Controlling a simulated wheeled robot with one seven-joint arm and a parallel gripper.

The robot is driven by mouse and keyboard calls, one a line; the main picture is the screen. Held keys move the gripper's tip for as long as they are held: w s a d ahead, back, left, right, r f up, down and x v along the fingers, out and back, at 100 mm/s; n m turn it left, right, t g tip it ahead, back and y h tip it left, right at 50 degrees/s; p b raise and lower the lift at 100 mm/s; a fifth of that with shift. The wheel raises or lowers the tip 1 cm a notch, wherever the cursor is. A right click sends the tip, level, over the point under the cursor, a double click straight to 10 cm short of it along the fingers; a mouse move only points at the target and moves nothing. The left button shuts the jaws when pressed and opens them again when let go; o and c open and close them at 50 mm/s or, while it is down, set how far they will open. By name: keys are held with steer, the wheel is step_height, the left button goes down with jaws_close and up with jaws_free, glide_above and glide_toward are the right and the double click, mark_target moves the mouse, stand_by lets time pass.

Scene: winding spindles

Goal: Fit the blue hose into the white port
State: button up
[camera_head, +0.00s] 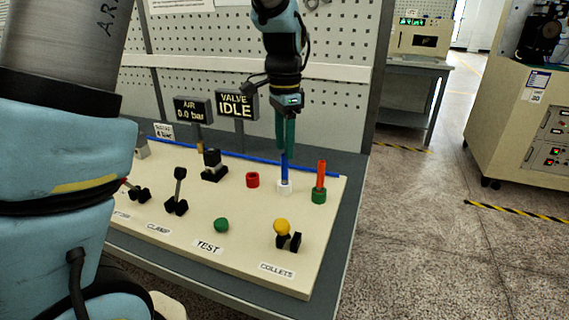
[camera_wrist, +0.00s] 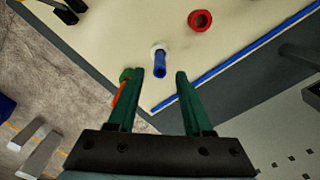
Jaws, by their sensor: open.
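The blue hose (camera_head: 284,170) stands upright with its lower end at the white port (camera_head: 285,188). How deep it sits in the port cannot be told. In the wrist view the hose (camera_wrist: 160,62) points towards the camera, with the white port (camera_wrist: 157,47) behind it. My gripper (camera_head: 286,152) points down above the hose. Its green fingers are open, and in the wrist view the gap between the fingertips (camera_wrist: 159,74) lines up with the hose's free end. Bare space shows on both sides of the hose, and the fingers do not grip it.
A red hose (camera_head: 321,174) stands in a green port (camera_head: 319,196) close to the right. An empty red port (camera_head: 252,180) is to the left. A blue strip (camera_head: 240,158) runs along the panel's back. Levers and a yellow-knobbed COLLETS handle (camera_head: 282,227) stand nearer. The display reads VALVE IDLE (camera_head: 235,104).

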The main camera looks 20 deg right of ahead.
step_height(320, 180, up, 6)
steer(key=shift+f, duration=0.25)
steer(key=w+a+f+n, duration=0.1)
steer(key=a+f+n, duration=0.1)
steer(key=a+n, duration=0.35)
steer(key=w+a+f+n, duration=0.1)
steer(key=a+f+n, duration=0.15)
steer(key=a, duration=0.65)
steer(key=s+a+f+n, duration=0.2)
steer(key=a+n, duration=0.1)
steer(key=a, duration=0.2)
steer(key=s+a+f+n+t, duration=0.1)
steer(key=s+a+f+n, duration=0.1)
steer(key=a, duration=0.3)
steer(key=s+a+f+n, duration=0.2)
steer(key=a+n, duration=0.1)
steer(key=a, duration=0.2)
steer(key=shift+a+n+t, duration=0.3)
steer(key=shift+a, duration=0.05)
